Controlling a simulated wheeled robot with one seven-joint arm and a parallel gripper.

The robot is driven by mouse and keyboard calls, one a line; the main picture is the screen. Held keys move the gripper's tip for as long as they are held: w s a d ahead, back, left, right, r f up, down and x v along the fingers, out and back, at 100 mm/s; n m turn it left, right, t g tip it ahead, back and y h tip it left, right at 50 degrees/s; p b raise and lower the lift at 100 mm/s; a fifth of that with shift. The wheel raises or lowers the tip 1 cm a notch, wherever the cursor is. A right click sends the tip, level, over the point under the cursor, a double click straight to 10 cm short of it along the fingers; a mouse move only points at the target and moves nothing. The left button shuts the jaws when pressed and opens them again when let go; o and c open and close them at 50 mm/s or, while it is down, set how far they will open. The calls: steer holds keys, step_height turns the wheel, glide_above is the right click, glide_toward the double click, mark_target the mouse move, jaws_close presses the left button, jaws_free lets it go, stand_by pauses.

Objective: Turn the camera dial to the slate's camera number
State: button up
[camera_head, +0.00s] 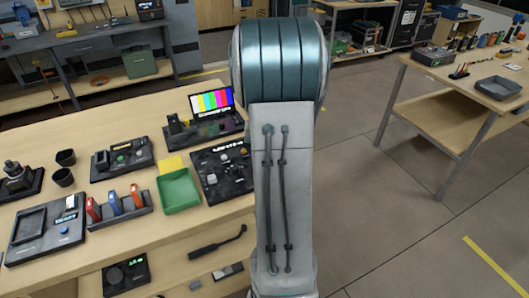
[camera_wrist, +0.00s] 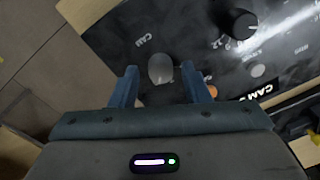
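In the wrist view my gripper (camera_wrist: 162,78) is open, one finger on each side of a grey round knob (camera_wrist: 160,68). Gaps show between the knob and both fingers; how high the fingers are above it I cannot tell. The printed word CAM is beside this knob on the dark panel (camera_wrist: 110,40). A black knob (camera_wrist: 238,20) with marks around it is at the upper right. In the head view the panel (camera_head: 212,183) is partly behind my arm. A colour-bar screen (camera_head: 211,101) has unreadable small text.
A green tray (camera_head: 179,191) and a yellow note (camera_head: 171,164) are left of the panel. A rack with red, blue and orange items (camera_head: 119,214) is farther left. An orange button (camera_wrist: 211,91) lies close to the right finger. Open floor is right of the bench.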

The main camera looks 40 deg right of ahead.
step_height(320, 180, up, 14)
steer(key=shift+s+d, duration=0.2)
steer(key=shift+d, duration=0.05)
stand_by(0.5)
steer(key=shift+f, duration=0.1)
steer(key=s+a+n+t, duration=0.1)
steer(key=s+a+n, duration=0.2)
steer(key=a, duration=1.1)
steer(key=s+a+f+n+t, duration=0.1)
steer(key=s+a+f+n, duration=0.3)
steer(key=s+a, duration=0.6)
steer(key=shift+a+f+n, duration=0.35)
steer(key=shift+a+n, duration=0.05)
steer(key=shift+a, duration=0.75)
